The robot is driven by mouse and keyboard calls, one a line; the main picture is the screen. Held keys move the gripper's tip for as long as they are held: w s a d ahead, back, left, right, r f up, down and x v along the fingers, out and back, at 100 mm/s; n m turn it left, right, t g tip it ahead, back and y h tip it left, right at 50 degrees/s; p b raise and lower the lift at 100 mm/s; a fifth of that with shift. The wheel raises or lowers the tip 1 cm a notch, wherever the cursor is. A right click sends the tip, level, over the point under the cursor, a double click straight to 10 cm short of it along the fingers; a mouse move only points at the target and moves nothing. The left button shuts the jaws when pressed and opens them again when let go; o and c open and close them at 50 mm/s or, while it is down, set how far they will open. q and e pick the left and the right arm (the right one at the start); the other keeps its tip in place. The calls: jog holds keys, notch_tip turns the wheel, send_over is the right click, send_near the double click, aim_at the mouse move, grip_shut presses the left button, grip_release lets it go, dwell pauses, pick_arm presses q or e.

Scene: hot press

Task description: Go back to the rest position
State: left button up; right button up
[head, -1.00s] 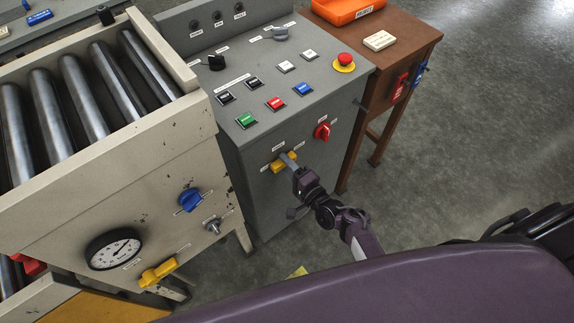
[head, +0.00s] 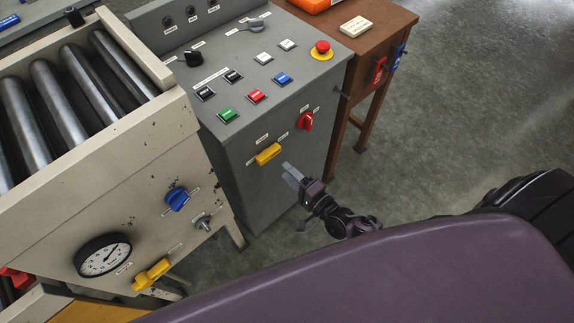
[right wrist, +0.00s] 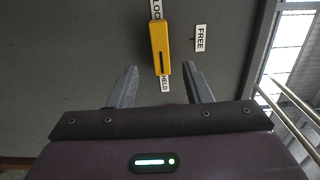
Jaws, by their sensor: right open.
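My right gripper (head: 290,174) is open and empty in front of the grey control cabinet (head: 262,205). It is apart from the yellow handle (head: 268,153) on the cabinet's front, a little below and to the right of it in the head view. In the right wrist view the two fingers of my right gripper (right wrist: 158,84) are spread, with the yellow handle (right wrist: 160,48) beyond them. The handle lies along the line between the labels "LOCK" and "HELD", with "FREE" off to the right. My left gripper is not in view.
A red knob (head: 306,121) is on the cabinet front, and a red emergency button (head: 321,48) is on its top. A roller conveyor frame (head: 110,165) with a gauge (head: 103,255) stands left. A brown wooden table (head: 385,30) stands right. Open floor (head: 465,110) lies beyond it.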

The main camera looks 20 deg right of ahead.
jog(key=s+a+f+n+g+h, duration=0.1)
jog(key=s+f+n+g, duration=0.4)
jog(key=s+f, duration=0.5)
jog(key=s+a+f+n+g+h, duration=0.15)
jog(key=s+f+n+g, duration=0.3)
jog(key=f, duration=0.85)
jog(key=s+d+f+n+g+h, duration=0.1)
jog(key=s+d+f+n+g, duration=0.1)
jog(key=s, duration=0.4)
jog(key=s+d+f+n+g+h, duration=0.1)
jog(key=s+d+f+n+g, duration=0.1)
jog(key=s, duration=0.5)
jog(key=s+d+f+n+g+h, duration=0.1)
jog(key=s+d+f+n+g, duration=0.1)
jog(key=s+f, duration=0.3)
jog(key=shift+s+d+n+h, duration=0.35)
jog(key=shift+s+d+n, duration=0.35)
jog(key=shift+s, duration=0.45)
jog(key=shift+g, duration=0.25)
jog(key=shift+c, duration=0.9)
jog(key=shift+w, duration=0.15)
